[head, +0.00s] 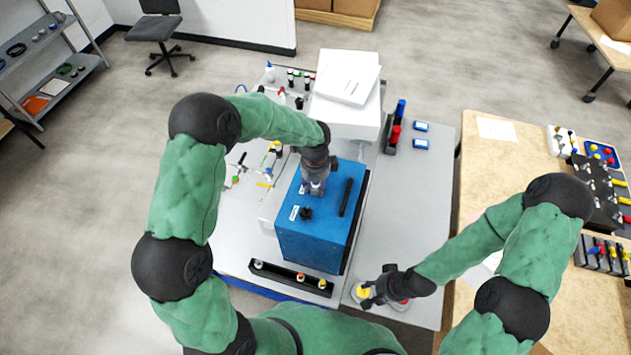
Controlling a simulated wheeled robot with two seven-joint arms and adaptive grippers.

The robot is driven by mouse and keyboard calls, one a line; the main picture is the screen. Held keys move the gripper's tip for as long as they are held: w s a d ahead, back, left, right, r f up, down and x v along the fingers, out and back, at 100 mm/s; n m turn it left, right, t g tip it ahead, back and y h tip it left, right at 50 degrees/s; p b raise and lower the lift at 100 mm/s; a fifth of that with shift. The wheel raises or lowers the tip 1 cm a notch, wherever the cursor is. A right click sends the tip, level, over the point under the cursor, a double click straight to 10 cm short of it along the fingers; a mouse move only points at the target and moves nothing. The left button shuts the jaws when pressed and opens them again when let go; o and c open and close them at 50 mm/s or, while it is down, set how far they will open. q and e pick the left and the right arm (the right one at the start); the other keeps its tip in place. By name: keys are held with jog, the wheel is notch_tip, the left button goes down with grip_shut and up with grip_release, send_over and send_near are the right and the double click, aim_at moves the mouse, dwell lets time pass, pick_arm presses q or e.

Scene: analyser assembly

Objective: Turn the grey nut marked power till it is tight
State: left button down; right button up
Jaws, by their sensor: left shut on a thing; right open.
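The blue box (325,235) stands on the grey table, with small white labels too small to read on its top. My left gripper (314,188) comes down on the box top and is shut on the grey nut, which its fingers mostly hide. A black knob (306,213) sits in front of it beside a white label, and a black handle bar (347,197) lies to its right. My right gripper (370,294) is open, low at the front right of the table, close to a yellow round part (362,291); I cannot tell if they touch.
A black rack (290,274) with several small parts lies in front of the box. A white device (347,80) stands behind it. Red and blue bottles (394,130) stand at the back right. The grey table (420,190) right of the box is clear. A wooden table (500,165) holds more parts.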

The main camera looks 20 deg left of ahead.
pick_arm(q)
jog(key=m+p, duration=0.1)
jog(key=m, duration=0.2)
jog(key=shift+r+m+p, duration=0.15)
jog(key=shift+m+p, duration=0.15)
jog(key=shift+p, duration=0.1)
jog(key=shift+m+p, duration=0.3)
jog(key=shift+m, duration=0.6)
jog(key=c, duration=1)
grip_release()
jog(key=shift+o, duration=0.2)
